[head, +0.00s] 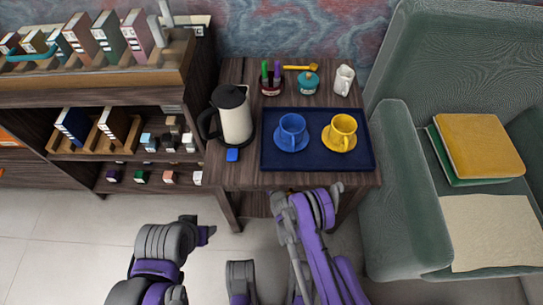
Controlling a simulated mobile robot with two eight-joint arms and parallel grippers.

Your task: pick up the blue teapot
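I see no plainly blue teapot. A small teal lidded pot (308,83) stands at the back of the wooden side table (230,178); I cannot tell whether it has a spout. A cream kettle (235,118) with a black handle stands at the table's left. My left gripper (207,235) is in front of the shelf, below and left of the table, touching nothing visible. My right gripper (334,190) is by the table's front edge, below the tray and away from the teal pot. The fingers of both are too small to read.
A dark blue tray (268,160) holds a blue cup (292,130) and a yellow cup (342,130) on saucers. A white jug (343,80), a holder (271,87) and a yellow spoon (300,67) are behind. A green armchair (405,190) flanks the right, shelves the left.

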